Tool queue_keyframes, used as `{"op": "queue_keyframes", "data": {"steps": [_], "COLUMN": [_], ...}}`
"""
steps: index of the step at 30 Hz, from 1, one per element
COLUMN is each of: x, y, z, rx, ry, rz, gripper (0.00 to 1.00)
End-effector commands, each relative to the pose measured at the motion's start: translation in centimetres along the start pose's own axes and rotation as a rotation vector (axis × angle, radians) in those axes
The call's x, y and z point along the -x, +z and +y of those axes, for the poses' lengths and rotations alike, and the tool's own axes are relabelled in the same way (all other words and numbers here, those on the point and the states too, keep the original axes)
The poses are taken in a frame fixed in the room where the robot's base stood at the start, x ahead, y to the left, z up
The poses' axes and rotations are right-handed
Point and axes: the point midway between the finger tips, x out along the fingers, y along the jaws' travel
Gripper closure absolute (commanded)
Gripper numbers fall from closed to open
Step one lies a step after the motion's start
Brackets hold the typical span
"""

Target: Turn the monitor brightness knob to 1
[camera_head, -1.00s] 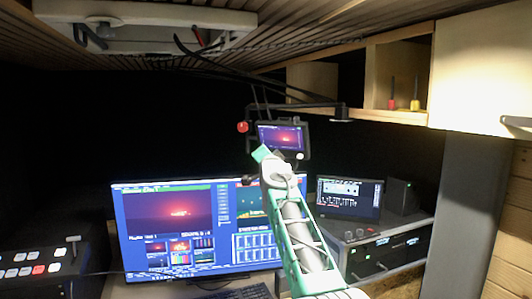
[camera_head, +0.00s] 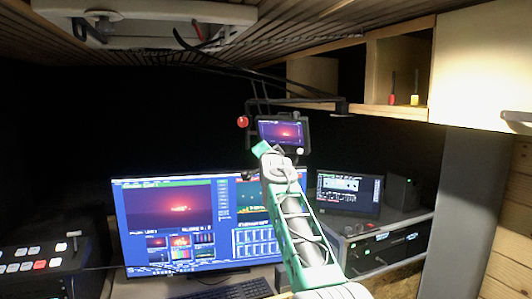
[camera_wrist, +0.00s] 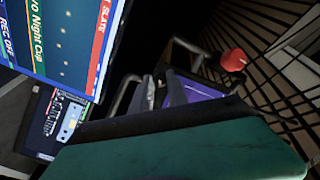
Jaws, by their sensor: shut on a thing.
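A small monitor (camera_head: 282,132) with a red picture hangs from a dark arm near the middle of the head view. A small white knob-like part (camera_head: 300,151) shows at its lower right. My green and grey gripper (camera_head: 262,148) is at the monitor's lower left edge. In the wrist view, the grey fingertips (camera_wrist: 165,92) are close together in front of the small monitor's purple screen (camera_wrist: 198,92). They are shut at its edge. The brightness knob between them is hidden by the fingers, and its setting cannot be read.
A red ball-shaped part (camera_head: 242,122) sits at the small monitor's upper left. A large screen (camera_head: 170,208) stands below left, and another screen (camera_head: 349,190) is at the right. A wooden shelf (camera_head: 398,112) is at upper right, and a control panel (camera_head: 40,262) at lower left.

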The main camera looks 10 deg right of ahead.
Motion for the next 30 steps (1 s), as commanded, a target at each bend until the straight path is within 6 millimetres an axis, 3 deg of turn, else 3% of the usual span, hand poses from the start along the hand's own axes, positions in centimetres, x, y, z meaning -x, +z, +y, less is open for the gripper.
{"op": "queue_keyframes", "data": {"steps": [8, 30], "x": [-0.01, -0.13], "y": [-0.19, 0.24], "z": [-0.41, -0.69], "rx": [0.046, 0.38], "ry": [0.034, 0.271], "rz": [-0.002, -0.001], "gripper": [1.0, 1.0]}}
